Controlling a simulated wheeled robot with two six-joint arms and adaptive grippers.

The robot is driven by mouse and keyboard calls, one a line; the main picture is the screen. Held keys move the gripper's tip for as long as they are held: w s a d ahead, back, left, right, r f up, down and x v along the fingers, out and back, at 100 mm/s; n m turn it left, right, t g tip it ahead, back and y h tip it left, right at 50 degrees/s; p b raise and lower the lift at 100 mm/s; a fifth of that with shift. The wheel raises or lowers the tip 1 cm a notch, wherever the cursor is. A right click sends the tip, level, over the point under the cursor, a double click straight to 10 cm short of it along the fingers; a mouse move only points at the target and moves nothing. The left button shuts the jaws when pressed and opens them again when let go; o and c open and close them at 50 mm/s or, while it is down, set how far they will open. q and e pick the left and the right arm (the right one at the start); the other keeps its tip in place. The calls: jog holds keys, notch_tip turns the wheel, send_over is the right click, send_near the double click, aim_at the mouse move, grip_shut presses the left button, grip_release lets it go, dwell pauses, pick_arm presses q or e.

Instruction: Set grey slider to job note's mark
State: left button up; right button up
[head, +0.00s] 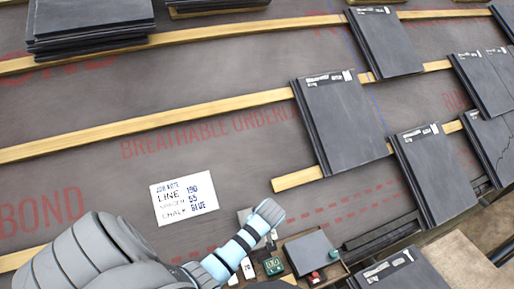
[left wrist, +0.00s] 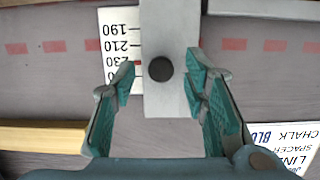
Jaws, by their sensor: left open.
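The job note (head: 183,198) is a white card on the underlay, reading LINE 190, SPACER 55, CHALK BLUE. Its corner shows at the lower right of the left wrist view (left wrist: 290,145). The grey slider (left wrist: 165,105) is a pale plate with a round black knob (left wrist: 160,69). It lies beside a white scale card (left wrist: 118,50) whose marks include 190, 210 and 230; the knob sits near the 230 mark, below 190 in the picture. My left gripper (left wrist: 161,82) is open, its teal fingers on either side of the plate and knob. Contact is unclear. My right gripper is not in view.
Wooden battens (head: 150,123) cross the grey underlay. Dark tiles (head: 340,120) hang on them at the right, and a tile stack (head: 90,30) is at the top left. A tray with a dark slab (head: 308,252) and small coloured items lies close to my left arm.

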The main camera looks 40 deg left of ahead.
pick_arm(q)
jog(key=shift+a+f, duration=0.15)
jog(key=shift+f, duration=0.1)
jog(key=shift+c, duration=0.5)
grip_shut()
jog(key=shift+s+d+f, duration=0.45)
jog(key=shift+d+f, duration=0.25)
jog(key=shift+d, duration=0.15)
jog(key=shift+s+d+f, duration=0.45)
jog(key=shift+d+f, duration=0.2)
jog(key=shift+d, duration=0.15)
